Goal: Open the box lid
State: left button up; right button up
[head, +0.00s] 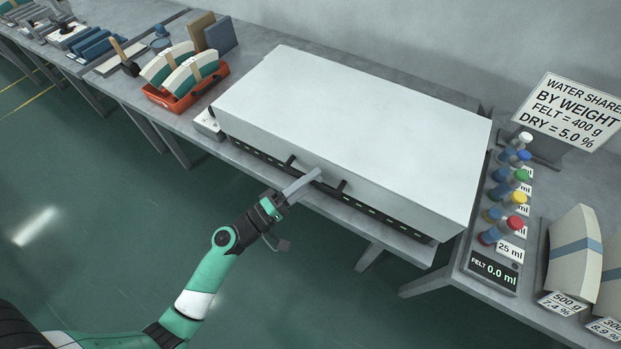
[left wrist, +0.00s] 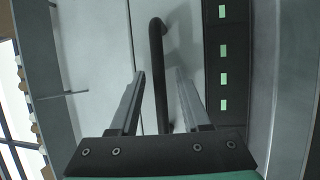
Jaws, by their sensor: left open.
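The white box with its shut lid (head: 352,128) stands on the grey bench. A dark bar handle (head: 341,187) runs along its front face, just above a black strip with green marks. In the left wrist view the handle (left wrist: 156,60) is a black bar lying between my open fingers. My left gripper (head: 316,174) is at the handle and covers part of it in the head view; in the left wrist view the gripper (left wrist: 163,88) is open, with a gap on each side of the bar. My right gripper is not in view.
An orange crate (head: 190,99) with curved pieces stands left of the box. A rack of colour-capped bottles (head: 517,176), a sign (head: 566,110) and banded blocks (head: 576,248) are at the right. The grey bench (head: 260,50) runs behind the box; green floor lies in front.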

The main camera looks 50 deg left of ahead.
pick_arm(q)
grip_shut()
dwell(1.4)
